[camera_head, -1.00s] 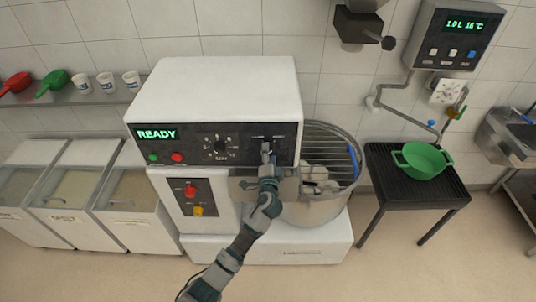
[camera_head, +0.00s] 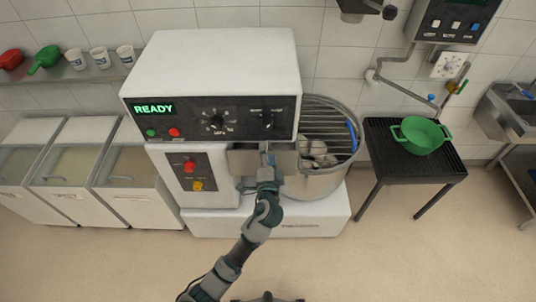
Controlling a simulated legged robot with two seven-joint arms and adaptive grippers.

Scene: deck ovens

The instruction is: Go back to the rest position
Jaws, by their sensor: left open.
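My left arm comes in from the bottom and reaches up in front of the white mixer (camera_head: 215,70). My left gripper (camera_head: 266,158) is open and empty, just below the mixer's control panel (camera_head: 190,119). It appears in front of the panel's lower edge and apart from the right-hand knob (camera_head: 267,121). The green display (camera_head: 154,109) reads READY. My right gripper does not show.
The steel mixing bowl (camera_head: 325,180) with a wire guard stands right of my gripper. A green pot (camera_head: 421,136) sits on a black stand (camera_head: 390,144). White bins (camera_head: 145,203) stand at the left. The floor in front is clear.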

